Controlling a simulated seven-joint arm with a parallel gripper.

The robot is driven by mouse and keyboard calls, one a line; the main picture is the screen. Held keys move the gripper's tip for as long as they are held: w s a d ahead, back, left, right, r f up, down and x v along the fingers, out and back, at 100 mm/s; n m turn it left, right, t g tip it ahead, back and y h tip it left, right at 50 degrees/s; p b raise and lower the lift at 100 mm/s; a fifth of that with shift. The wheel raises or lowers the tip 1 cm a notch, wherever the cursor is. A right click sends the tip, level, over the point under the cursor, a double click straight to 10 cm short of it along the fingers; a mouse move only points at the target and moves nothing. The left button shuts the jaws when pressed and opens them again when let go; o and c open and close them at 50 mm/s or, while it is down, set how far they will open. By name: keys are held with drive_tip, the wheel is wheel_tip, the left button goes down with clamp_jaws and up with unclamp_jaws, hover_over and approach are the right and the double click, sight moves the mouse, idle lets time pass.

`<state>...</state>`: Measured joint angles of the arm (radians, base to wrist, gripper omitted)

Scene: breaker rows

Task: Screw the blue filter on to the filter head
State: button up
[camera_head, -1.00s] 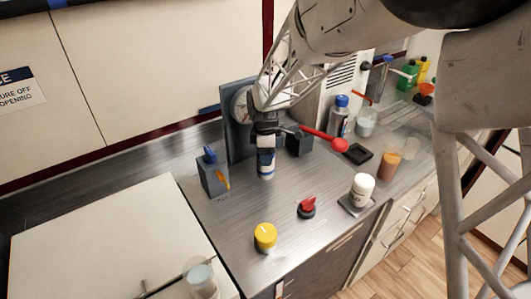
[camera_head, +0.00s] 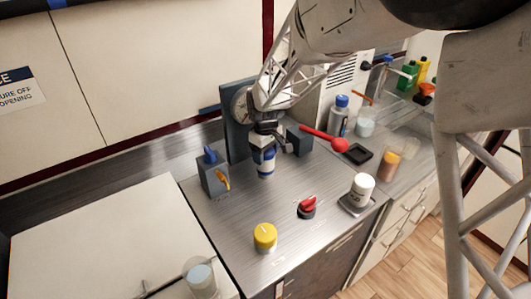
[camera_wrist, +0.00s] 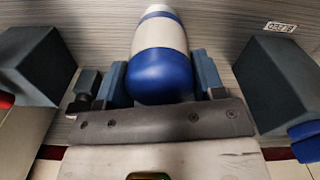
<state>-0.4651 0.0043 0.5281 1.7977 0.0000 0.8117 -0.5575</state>
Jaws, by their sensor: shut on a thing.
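My gripper (camera_head: 266,143) is shut on the blue filter (camera_head: 265,163), a white canister with blue bands. The filter is upright, just in front of the grey panel. In the wrist view, the filter (camera_wrist: 161,65) sits between the two fingers (camera_wrist: 162,84), its rounded blue end toward my gripper and its white part beyond. I cannot make out the filter head behind my gripper and arm, nor tell whether the filter touches it.
A grey block with a blue lever (camera_head: 213,175) stands left of my gripper; another block (camera_head: 298,140) with a red-knobbed lever (camera_head: 338,144) is right. A yellow-topped canister (camera_head: 265,237), a red knob (camera_head: 307,207) and a white canister (camera_head: 362,187) stand in front.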

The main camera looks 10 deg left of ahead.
drive_tip(key=shift+m, duration=1.9)
drive_tip(key=o, duration=0.8)
drive_tip(key=n, duration=0.4)
drive_tip(key=shift+n, duration=0.4)
drive_tip(key=n, duration=0.8)
drive_tip(key=shift+n, duration=0.4)
drive_tip(key=n, duration=0.4)
drive_tip(key=shift+n, duration=0.4)
